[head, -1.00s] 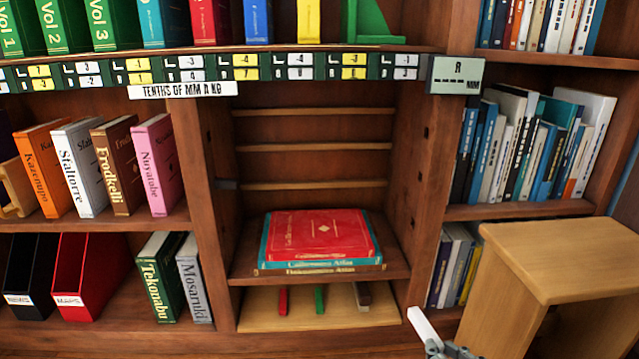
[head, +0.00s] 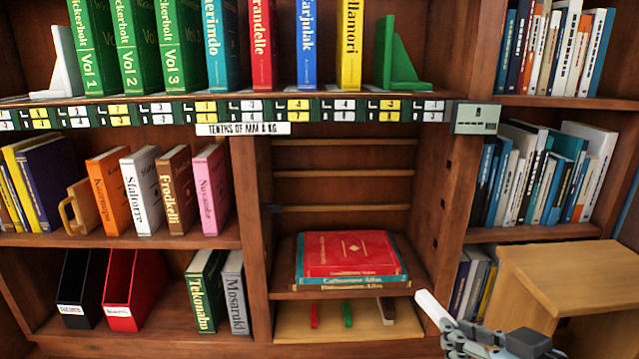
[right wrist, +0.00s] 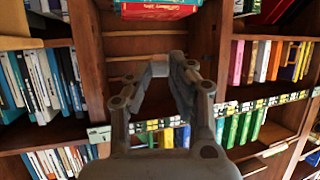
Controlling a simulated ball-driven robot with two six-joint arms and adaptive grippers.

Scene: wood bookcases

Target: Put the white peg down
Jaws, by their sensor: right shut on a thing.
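The white peg (head: 432,308) shows at the lower right of the head view, tilted, its upper end leaning left. My right gripper (head: 455,337) is shut on its lower end. The peg is held in front of the right upright of the middle bookcase bay. In the right wrist view my right gripper's fingers (right wrist: 165,78) come together at a greyish piece that seems to be the peg. A red peg (head: 314,316), a green peg (head: 347,314) and a brown peg (head: 387,310) lie apart on a light wood board (head: 300,334). My left gripper is not in view.
A stack of flat books (head: 350,258) lies on the shelf above the board. A wooden stool (head: 570,275) stands at the right, near my right arm. Red (head: 135,290) and black (head: 85,290) file boxes stand lower left. The board has bare room around its pegs.

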